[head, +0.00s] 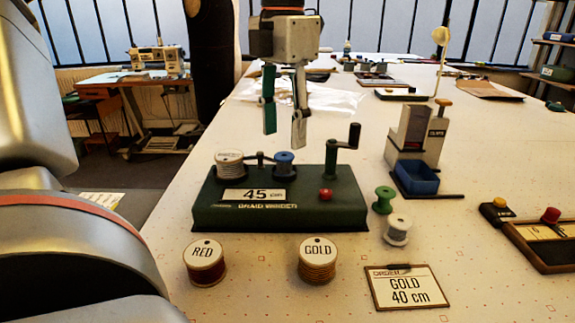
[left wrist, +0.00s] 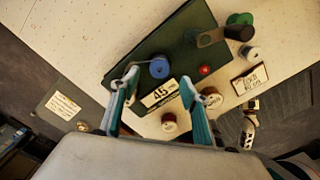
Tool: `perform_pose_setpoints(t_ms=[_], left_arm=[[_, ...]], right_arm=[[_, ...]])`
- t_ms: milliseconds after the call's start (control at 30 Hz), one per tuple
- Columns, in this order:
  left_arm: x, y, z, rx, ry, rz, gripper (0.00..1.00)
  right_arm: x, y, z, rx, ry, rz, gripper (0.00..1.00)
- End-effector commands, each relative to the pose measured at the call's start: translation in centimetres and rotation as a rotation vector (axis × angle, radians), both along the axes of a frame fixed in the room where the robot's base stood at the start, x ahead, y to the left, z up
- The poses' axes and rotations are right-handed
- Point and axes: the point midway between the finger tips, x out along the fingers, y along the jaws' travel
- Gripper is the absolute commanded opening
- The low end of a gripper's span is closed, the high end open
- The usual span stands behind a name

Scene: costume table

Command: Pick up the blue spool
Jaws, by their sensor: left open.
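In the left wrist view, the blue spool (left wrist: 159,67) shows between and just beyond the two fingertips (left wrist: 159,77). It is not held. A white spool (head: 229,163) sits on the winder to the left of the blue one.
The winder's crank (head: 346,150) stands up right of the blue spool, near a red knob (head: 326,195). RED (head: 204,263) and GOLD (head: 318,261) spools stand in front. Green (head: 384,200) and white-grey (head: 397,230) spools, an order card (head: 408,288) and a dispenser (head: 416,150) are to the right.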

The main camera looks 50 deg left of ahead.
Motion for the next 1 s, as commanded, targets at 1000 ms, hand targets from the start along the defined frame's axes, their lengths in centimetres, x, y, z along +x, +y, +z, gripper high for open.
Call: perform_pose_setpoints(t_ms=[1000], left_arm=[[0.1,0.1,-4.6,-0.002,0.001,0.000,0.11]], right_arm=[[0.7,1.5,0.7,0.048,-0.022,-0.001,0.40]])
